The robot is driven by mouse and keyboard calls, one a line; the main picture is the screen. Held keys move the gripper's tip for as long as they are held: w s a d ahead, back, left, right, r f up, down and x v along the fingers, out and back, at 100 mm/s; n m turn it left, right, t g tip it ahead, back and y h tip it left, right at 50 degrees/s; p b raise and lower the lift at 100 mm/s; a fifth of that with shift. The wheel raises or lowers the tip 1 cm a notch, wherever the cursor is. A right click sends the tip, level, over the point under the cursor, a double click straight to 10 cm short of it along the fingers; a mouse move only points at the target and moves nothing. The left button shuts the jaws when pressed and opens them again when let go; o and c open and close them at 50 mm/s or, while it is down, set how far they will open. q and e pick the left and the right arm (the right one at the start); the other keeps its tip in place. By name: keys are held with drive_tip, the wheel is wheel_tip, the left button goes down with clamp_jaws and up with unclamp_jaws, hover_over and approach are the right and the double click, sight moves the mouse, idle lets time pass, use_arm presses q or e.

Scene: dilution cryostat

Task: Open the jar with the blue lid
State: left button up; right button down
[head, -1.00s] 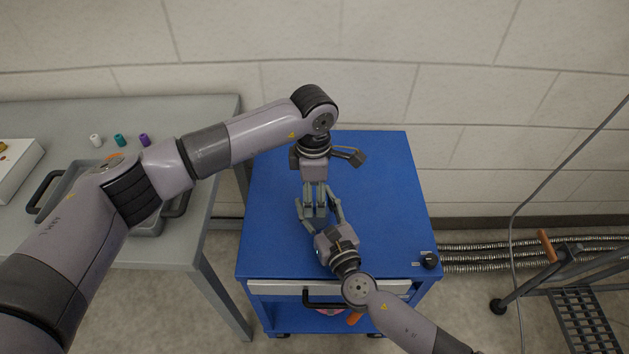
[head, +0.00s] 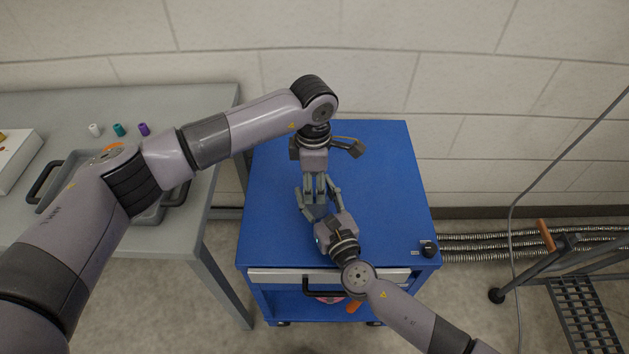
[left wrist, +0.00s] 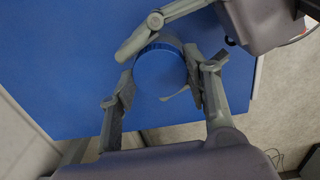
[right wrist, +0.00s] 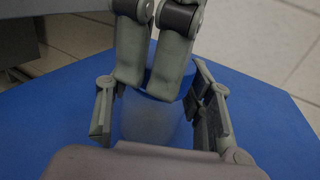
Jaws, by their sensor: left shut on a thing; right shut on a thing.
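The jar stands on the blue cart top, mostly hidden by my grippers in the head view. Its round blue lid (left wrist: 160,72) shows from above in the left wrist view, and its pale translucent body (right wrist: 150,122) shows in the right wrist view. My left gripper (head: 316,190) reaches in from the back and is shut on the lid; its fingers lie at either side of it in the left wrist view. My right gripper (right wrist: 157,112) comes from the front, low, and is shut on the jar body. The jar looks upright.
On the grey bench (head: 130,95) are white, teal and purple small items and a grey tray (head: 52,200). A stepped metal frame (head: 585,310) stands at right.

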use_arm(q)
drive_tip(key=shift+c, duration=0.7)
use_arm(e)
drive_tip(key=shift+f, duration=0.25)
use_arm(q)
drive_tip(key=n, duration=0.6)
use_arm(e)
drive_tip(key=shift+s, duration=0.1)
use_arm(q)
drive_tip(key=o, duration=1.3)
use_arm(e)
drive_tip(key=shift+f, duration=0.1)
